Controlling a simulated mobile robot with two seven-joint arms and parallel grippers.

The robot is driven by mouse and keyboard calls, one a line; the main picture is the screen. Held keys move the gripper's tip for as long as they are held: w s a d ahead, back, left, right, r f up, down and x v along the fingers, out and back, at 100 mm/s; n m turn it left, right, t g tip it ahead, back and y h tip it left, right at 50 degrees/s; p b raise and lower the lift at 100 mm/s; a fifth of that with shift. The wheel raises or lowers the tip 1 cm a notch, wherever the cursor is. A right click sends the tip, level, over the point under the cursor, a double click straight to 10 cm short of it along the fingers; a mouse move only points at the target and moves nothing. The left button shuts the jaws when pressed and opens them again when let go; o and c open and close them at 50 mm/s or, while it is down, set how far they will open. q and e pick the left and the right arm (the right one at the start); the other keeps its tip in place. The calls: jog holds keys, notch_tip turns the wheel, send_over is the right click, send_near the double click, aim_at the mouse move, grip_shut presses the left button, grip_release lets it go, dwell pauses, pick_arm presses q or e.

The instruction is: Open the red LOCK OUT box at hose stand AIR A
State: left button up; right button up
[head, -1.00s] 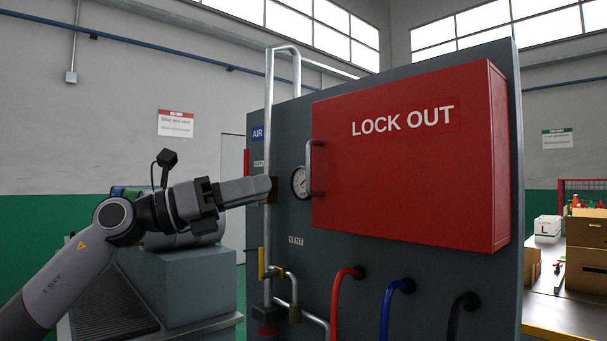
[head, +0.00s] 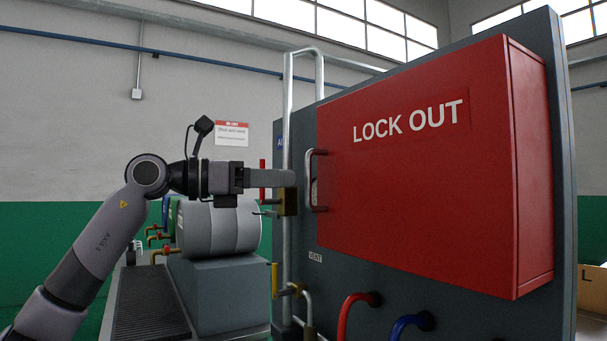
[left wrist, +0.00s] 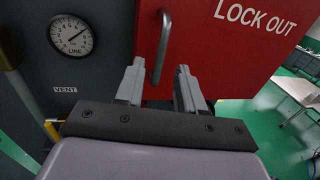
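The red LOCK OUT box (head: 425,170) is mounted on a dark grey panel, with its front shut. Its grey bar handle (head: 311,180) stands upright at the front's left edge. My left gripper (head: 288,178) is just left of the handle, level with it. In the left wrist view, the fingers of my left gripper (left wrist: 158,72) are apart and empty. The handle (left wrist: 161,52) shows in the gap between and beyond the fingertips; contact is not visible. The red front (left wrist: 215,50) is behind it. My right gripper is not in view.
A pressure gauge (left wrist: 71,34) sits on the panel left of the handle. A metal pipe (head: 287,120) with yellow fittings runs up the panel's left side. Red (head: 352,312) and blue (head: 408,324) hoses leave the panel below the box. A grey tank (head: 222,228) stands behind my left arm.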

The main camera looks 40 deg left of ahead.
pick_arm(q)
jog(key=shift+p+x, duration=0.6)
jog(key=shift+x, duration=1.65)
grip_shut()
jog(key=shift+s+a, duration=0.1)
jog(key=shift+s, duration=0.05)
